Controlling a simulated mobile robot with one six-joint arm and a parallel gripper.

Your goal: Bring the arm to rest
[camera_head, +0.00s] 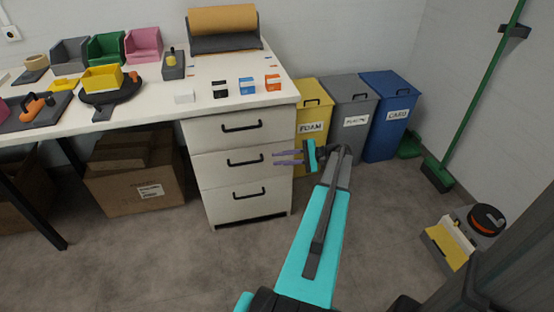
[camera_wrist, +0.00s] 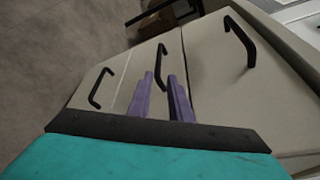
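My arm reaches out from the bottom of the head view, with teal links. My gripper (camera_head: 277,158) has two purple fingers that point left, in front of the right edge of the white drawer unit (camera_head: 228,212). In the wrist view the fingers of my gripper (camera_wrist: 161,76) stand a little apart with nothing between them. Behind them are drawer fronts with black handles (camera_wrist: 162,55). All three drawers look shut. I cannot tell how far the fingertips are from the drawer fronts.
A white table (camera_head: 150,105) holds bins, small boxes and a yellow tray. Yellow (camera_head: 311,98), grey (camera_head: 349,140) and blue (camera_head: 385,137) bins stand right of the drawers. A carton (camera_head: 137,190) sits under the table. A green broom (camera_head: 437,175) leans right. Floor at lower left is clear.

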